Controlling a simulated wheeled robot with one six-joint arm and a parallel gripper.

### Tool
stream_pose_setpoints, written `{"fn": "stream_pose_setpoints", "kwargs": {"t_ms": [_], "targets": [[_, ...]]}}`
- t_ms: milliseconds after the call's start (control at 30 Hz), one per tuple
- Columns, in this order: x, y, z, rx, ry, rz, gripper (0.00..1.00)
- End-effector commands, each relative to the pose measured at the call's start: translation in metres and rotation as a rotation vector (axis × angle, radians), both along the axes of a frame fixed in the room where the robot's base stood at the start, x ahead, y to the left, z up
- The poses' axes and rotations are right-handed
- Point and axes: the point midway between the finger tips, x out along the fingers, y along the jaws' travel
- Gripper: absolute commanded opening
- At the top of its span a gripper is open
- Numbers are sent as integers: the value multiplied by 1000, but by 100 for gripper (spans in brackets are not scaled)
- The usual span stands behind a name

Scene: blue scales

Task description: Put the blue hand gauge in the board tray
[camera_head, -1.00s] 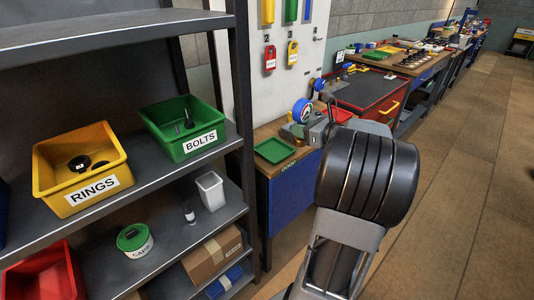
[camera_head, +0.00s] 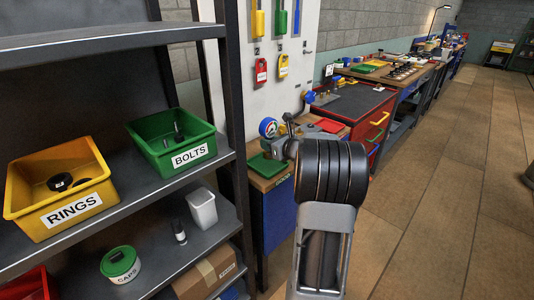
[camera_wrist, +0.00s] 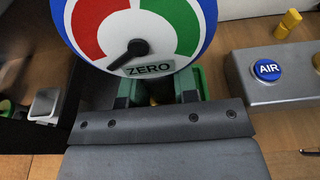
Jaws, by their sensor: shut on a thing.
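The blue hand gauge (camera_head: 268,127) has a blue rim and a white, red and green dial. In the wrist view the gauge (camera_wrist: 140,28) fills the top middle, with its black needle by the word ZERO. My gripper (camera_wrist: 158,92) is shut on it below the dial. In the head view my arm mostly hides the gripper. A green tray (camera_head: 260,169), likely the board tray, lies on the wooden bench top below the gauge. A sliver of green shows behind the jaws in the wrist view; the tray's inside is mostly hidden there.
A dark shelf on the left holds a yellow RINGS bin (camera_head: 62,190) and a green BOLTS bin (camera_head: 172,140). A shelf post stands left of the bench. A grey box with a blue AIR button (camera_wrist: 267,68) sits right of the gauge.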

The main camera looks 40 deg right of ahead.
Motion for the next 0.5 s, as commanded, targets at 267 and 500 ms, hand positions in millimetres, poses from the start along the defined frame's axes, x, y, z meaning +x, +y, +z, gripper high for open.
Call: {"fn": "stream_pose_setpoints", "kwargs": {"t_ms": [267,500], "targets": [[11,3,-13,1,-1,3,0],[9,2,-40,0,-3,1,0]]}}
